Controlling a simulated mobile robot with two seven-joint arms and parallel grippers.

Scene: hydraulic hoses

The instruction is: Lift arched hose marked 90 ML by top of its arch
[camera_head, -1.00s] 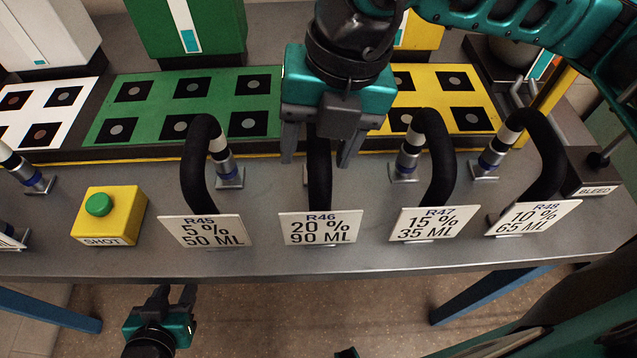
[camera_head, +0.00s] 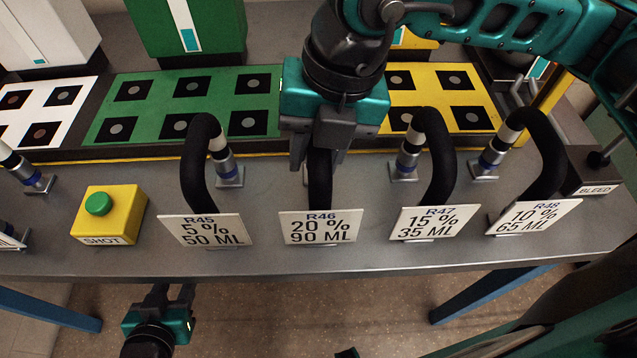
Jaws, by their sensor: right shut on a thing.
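The arched black hose (camera_head: 320,187) stands behind the white plate marked R46, 20 %, 90 ML (camera_head: 320,227). My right gripper (camera_head: 318,160) is over the top of its arch, with its fingers shut on the hose. The gripper hides the top of the arch and most of the far end. The hose still stands at its plate. My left gripper (camera_head: 172,292) is low in front of the table edge, empty, its fingers partly hidden under the edge.
Similar arched hoses stand at the 50 ML (camera_head: 196,165), 35 ML (camera_head: 440,160) and 65 ML (camera_head: 548,150) plates, close on both sides. A yellow box with a green button (camera_head: 98,205) is at left. Green (camera_head: 150,100) and yellow (camera_head: 440,95) panels lie behind.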

